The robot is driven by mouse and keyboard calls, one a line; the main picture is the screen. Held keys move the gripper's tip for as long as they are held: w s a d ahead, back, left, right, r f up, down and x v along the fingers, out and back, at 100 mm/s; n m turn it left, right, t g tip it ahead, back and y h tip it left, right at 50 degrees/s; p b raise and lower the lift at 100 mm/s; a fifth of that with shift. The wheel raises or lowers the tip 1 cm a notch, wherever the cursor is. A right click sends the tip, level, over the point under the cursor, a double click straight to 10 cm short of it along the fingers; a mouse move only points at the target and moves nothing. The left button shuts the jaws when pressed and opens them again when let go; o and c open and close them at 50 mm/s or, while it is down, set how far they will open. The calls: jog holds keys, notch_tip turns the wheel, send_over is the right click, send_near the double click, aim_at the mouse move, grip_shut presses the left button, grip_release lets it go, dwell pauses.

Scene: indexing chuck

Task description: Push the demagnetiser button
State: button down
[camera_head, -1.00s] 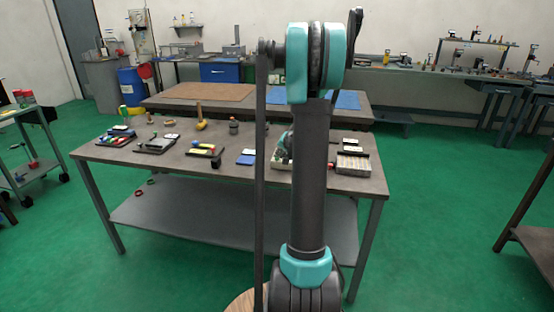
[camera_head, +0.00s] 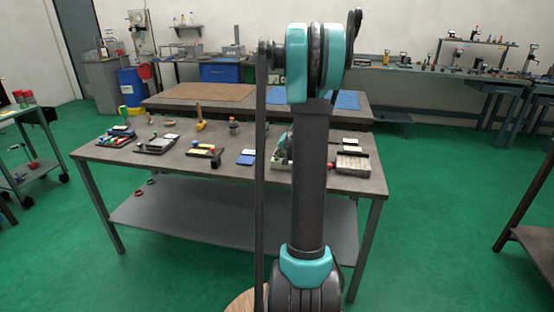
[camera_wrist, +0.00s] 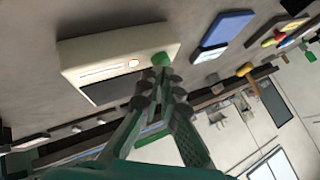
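A cream box (camera_wrist: 125,52) with a dark panel, a white dot and a green button (camera_wrist: 161,59) fills the upper left of the wrist view; I take it to be the demagnetiser. My gripper (camera_wrist: 161,77) points at the button. Its two fingers converge and their tips look together, with nothing seen between them. The tips are at the edge of the button; I cannot tell if they touch it. In the head view my arm hides most of the gripper and of this part of the table.
The grey table (camera_head: 225,168) holds several small items on trays, including a blue-and-white pad (camera_head: 247,157) left of my arm. A tray with a white label (camera_head: 353,164) lies right of it. A second table (camera_head: 160,100) stands behind.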

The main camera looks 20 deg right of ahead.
jog(key=shift+a, duration=0.25)
jog(key=shift+w+r, duration=0.1)
jog(key=shift+r, duration=0.35)
jog(key=shift+d+r, duration=0.15)
jog(key=shift+r, duration=2.4)
